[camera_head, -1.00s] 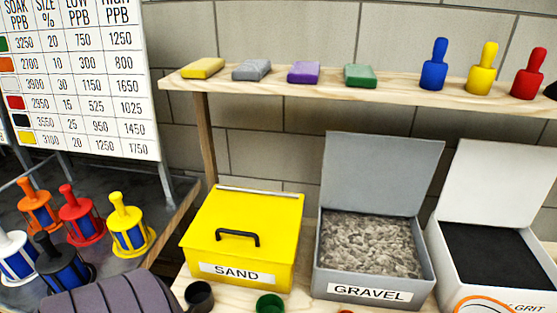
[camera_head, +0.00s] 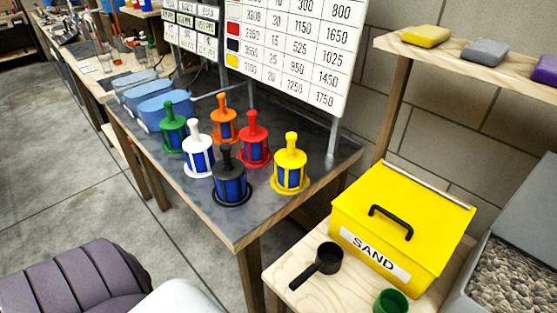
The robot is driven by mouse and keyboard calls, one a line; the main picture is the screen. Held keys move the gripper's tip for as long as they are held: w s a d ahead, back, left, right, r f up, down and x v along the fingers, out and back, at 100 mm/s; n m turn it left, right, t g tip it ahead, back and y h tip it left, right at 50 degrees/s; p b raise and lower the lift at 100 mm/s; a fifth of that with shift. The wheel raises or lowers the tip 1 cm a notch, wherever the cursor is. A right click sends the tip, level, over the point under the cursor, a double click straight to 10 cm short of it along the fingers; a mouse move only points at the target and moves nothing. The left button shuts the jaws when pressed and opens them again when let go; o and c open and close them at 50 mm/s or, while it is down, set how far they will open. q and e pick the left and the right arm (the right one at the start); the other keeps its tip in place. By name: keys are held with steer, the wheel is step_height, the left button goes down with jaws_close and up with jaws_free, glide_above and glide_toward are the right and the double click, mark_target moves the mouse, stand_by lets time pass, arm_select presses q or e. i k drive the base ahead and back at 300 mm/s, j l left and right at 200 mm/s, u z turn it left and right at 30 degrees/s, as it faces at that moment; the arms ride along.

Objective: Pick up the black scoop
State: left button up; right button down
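The black scoop (camera_head: 328,257) lies on the wooden bench (camera_head: 288,273) in front of the yellow SAND box (camera_head: 400,222). Its round cup is toward the box and its handle points down and left, toward the bench's front edge. Nothing touches the scoop from above. Neither of my grippers shows; only parts of my own arm are at the bottom left of the head view.
A green cup (camera_head: 391,301) stands right of the scoop. A grey gravel box (camera_head: 507,275) is at the right. The dark table (camera_head: 318,165) at the left holds several coloured filters, including a black one (camera_head: 230,180). Grey floor is open at the left.

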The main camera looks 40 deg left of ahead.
mark_target(330, 255)
steer(key=u, duration=0.75)
